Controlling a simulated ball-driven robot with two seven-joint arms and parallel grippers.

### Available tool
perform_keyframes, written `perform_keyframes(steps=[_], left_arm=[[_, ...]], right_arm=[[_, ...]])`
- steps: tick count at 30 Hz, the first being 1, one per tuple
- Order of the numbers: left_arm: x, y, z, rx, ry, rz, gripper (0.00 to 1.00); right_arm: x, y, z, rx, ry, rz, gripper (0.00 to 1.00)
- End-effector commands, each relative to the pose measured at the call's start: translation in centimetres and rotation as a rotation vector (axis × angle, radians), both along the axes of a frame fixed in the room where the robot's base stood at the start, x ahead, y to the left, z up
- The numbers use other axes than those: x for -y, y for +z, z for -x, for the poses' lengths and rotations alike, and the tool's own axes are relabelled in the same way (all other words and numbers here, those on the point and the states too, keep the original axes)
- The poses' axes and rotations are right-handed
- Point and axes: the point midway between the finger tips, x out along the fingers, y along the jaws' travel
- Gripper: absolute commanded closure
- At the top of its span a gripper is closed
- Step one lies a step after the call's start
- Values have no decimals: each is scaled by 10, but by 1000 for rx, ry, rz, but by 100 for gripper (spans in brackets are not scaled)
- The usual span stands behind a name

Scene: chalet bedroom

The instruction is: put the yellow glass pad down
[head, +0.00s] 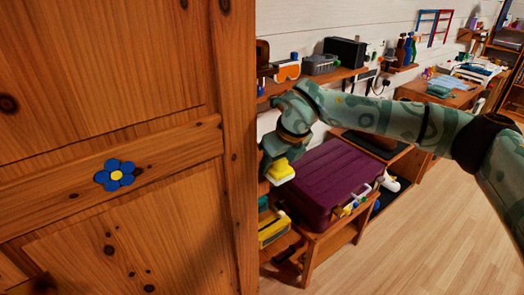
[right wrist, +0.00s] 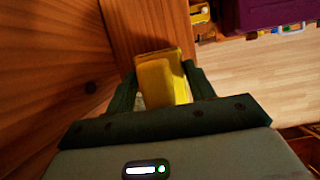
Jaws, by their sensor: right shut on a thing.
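The yellow glass pad (head: 280,171) is a small yellow block with a paler face. My right gripper (head: 271,160) is shut on it and holds it in the air, just right of the wooden cabinet's edge and left of the purple case. In the right wrist view the pad (right wrist: 163,80) sits between the two dark green fingers (right wrist: 160,88). Its far end points away from the gripper, over wood. I cannot tell whether it touches the wood. My left gripper is not in view.
A wooden cabinet (head: 120,200) with a blue flower fills the left of the head view. A purple case (head: 325,178) lies on a low wooden stand (head: 318,243). A shelf (head: 325,80) with several items is behind. Open floor (head: 420,240) lies at the right.

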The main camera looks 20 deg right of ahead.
Motion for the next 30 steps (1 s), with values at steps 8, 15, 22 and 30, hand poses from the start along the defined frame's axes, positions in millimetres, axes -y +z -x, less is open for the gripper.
perform_keyframes(steps=[8, 15, 22, 30], left_arm=[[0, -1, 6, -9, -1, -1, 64], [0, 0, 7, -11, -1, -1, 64], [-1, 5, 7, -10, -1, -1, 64], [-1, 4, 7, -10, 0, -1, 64]], right_arm=[[-8, 0, -21, 0, 1, 0, 64], [-20, 0, -52, -1, 0, 0, 64], [-20, -3, -55, -1, 1, 1, 64], [-20, -4, -55, -1, 1, 1, 24]])
